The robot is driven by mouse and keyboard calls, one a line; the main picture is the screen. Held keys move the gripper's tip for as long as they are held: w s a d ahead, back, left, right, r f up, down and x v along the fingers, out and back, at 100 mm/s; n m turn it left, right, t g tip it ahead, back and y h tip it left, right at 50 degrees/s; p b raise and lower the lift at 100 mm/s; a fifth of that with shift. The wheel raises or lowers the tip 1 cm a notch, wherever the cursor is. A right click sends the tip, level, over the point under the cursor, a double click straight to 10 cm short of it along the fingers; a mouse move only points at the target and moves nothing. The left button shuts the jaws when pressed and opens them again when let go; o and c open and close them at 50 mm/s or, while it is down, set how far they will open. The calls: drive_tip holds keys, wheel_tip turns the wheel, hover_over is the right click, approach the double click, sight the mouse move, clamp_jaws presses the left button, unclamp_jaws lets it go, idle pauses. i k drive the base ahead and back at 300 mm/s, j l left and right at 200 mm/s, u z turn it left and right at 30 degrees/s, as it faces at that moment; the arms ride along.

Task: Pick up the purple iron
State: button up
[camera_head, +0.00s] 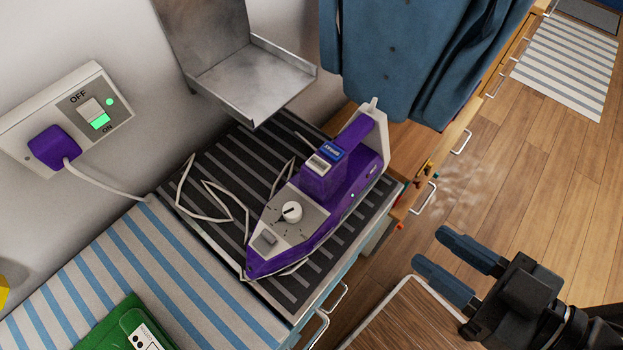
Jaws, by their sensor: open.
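The purple iron (345,188) lies on a dark ribbed mat (221,163) on the counter, in the middle of the head view. Its pointed tip faces the lower left and its handle end faces the upper right. A grey panel with a white dial is on its top. A white cord runs in loops over the mat. My gripper (442,250) is at the lower right, open and empty, with its two blue fingers pointing left. It is apart from the iron, to its right and over the floor side of the counter.
A wall socket (85,105) holds a purple plug (54,147) at the left. A metal bracket shelf (252,78) hangs above the mat. Blue clothing (405,50) hangs behind the iron. A green object (120,325) lies on the striped cloth (100,275). Drawer handles line the counter front.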

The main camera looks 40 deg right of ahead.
sight(326, 201)
drive_tip(key=l+u, duration=0.15)
drive_tip(key=u, duration=0.25)
drive_tip(key=k+l+u, duration=0.1)
drive_tip(key=u, duration=0.3)
drive_tip(key=l+u, duration=0.1)
drive_tip(key=u, duration=0.3)
drive_tip(key=k+l+u, duration=0.1)
drive_tip(key=k+u, duration=0.35)
drive_tip(key=k, duration=0.25)
drive_tip(key=k+l+z, duration=0.2)
drive_tip(key=z, duration=0.2)
drive_tip(key=k+l+z, duration=0.15)
drive_tip(key=l+z, duration=0.2)
drive_tip(key=i+l, duration=0.1)
drive_tip(key=l+z, duration=0.05)
